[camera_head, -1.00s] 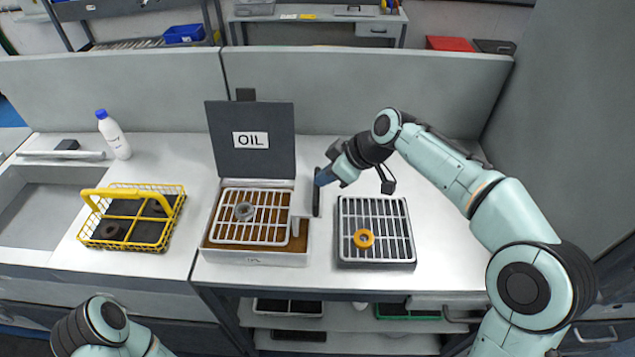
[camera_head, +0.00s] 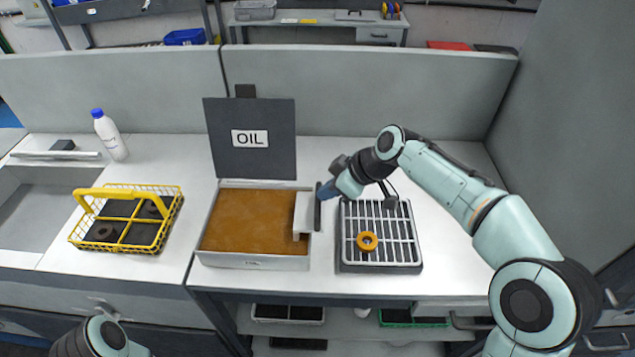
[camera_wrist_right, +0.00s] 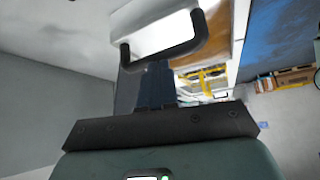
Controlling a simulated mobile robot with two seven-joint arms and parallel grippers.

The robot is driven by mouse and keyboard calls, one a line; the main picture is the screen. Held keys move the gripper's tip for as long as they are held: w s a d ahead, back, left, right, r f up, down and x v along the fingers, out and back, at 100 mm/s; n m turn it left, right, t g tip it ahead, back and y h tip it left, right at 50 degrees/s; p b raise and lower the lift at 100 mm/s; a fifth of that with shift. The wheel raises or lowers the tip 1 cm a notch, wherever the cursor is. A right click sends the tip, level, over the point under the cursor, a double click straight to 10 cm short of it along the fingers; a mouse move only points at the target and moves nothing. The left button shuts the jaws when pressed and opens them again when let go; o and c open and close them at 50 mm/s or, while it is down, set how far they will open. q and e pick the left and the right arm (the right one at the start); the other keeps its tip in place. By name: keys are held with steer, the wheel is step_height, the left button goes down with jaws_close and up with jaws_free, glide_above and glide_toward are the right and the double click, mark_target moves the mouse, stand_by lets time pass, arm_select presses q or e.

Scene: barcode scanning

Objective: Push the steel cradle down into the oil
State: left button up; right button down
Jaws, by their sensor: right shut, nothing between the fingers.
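The oil tank (camera_head: 250,262) is a pale rectangular tub filled with brown oil (camera_head: 252,220). Its dark lid (camera_head: 250,165), marked OIL, stands open behind it. Of the steel cradle, only the pale side bracket (camera_head: 303,212) shows, at the tank's right wall, with a dark upright handle (camera_head: 318,208) outside. The cradle's grid and the grey ring are hidden under the oil. My right gripper (camera_head: 327,191) is shut and empty, at the handle. In the right wrist view the blue fingers (camera_wrist_right: 153,85) are just below the dark handle (camera_wrist_right: 165,52); I cannot tell whether they touch. My left gripper is out of view.
A drain rack (camera_head: 380,255) with an orange ring (camera_head: 367,241) stands right of the tank. A yellow wire basket (camera_head: 128,220) holding dark rings is at left. A white bottle (camera_head: 109,137) with a blue cap stands behind it. The front right of the bench is clear.

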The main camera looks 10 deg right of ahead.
steer(key=shift+s+d+r, duration=0.2)
steer(key=shift+s+d, duration=0.2)
steer(key=shift+d, duration=0.1)
steer(key=shift+s+d+r, duration=0.15)
steer(key=shift+s+d, duration=0.25)
steer(key=shift+d, duration=0.05)
steer(key=shift+w, duration=0.1)
steer(key=v, duration=1.3)
steer(key=shift+p, duration=0.3)
steer(key=shift+d, duration=0.1)
